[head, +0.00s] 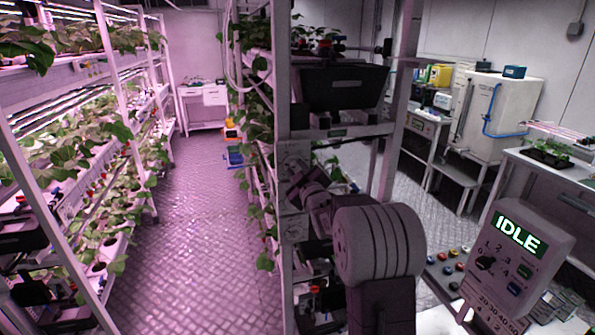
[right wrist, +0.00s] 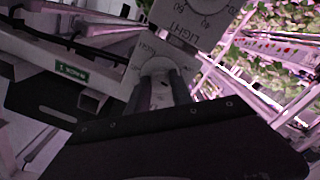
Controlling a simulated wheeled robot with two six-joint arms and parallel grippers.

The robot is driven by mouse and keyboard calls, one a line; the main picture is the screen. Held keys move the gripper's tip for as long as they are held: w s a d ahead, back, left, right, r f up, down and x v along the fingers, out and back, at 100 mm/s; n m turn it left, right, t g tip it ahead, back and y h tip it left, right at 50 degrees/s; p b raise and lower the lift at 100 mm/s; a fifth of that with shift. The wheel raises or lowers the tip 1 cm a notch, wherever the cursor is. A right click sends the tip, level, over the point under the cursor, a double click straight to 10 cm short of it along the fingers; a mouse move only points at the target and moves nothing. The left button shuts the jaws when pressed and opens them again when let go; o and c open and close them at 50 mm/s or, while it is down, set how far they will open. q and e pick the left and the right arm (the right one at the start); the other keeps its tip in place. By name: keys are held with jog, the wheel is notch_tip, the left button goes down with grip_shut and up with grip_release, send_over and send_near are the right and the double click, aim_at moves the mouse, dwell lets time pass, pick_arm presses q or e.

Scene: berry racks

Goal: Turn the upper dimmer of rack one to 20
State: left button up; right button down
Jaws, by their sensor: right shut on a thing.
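In the head view my right arm reaches to the post of the middle rack, with the right gripper (head: 299,180) at an upper pale dial plate (head: 293,153). A second plate (head: 291,226) sits below it on the post. In the right wrist view, which looks turned over, my right gripper (right wrist: 162,88) is shut on the dimmer knob, mostly hidden between the fingers. The other plate (right wrist: 178,36), marked LIGHT, has readable numbers and a pale round knob partly cut off. My left gripper is not in view.
A green rack label (right wrist: 72,72) is on the rack in the right wrist view. A black tub (head: 343,88) sits on the rack above my arm. A grey control box (head: 518,250) reading IDLE stands at right.

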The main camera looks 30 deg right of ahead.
jog(key=shift+f+m+b, duration=0.2)
jog(key=shift+m+b, duration=0.1)
jog(key=shift+r, duration=0.15)
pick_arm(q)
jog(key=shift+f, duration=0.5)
pick_arm(e)
jog(key=c, duration=1.1)
grip_release()
jog(key=shift+s, duration=0.2)
pick_arm(q)
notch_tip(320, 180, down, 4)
jog(key=b, duration=0.3)
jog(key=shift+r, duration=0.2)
pick_arm(e)
jog(key=v, duration=0.8)
jog(key=shift+s+a, duration=0.15)
jog(key=shift+s, duration=0.15)
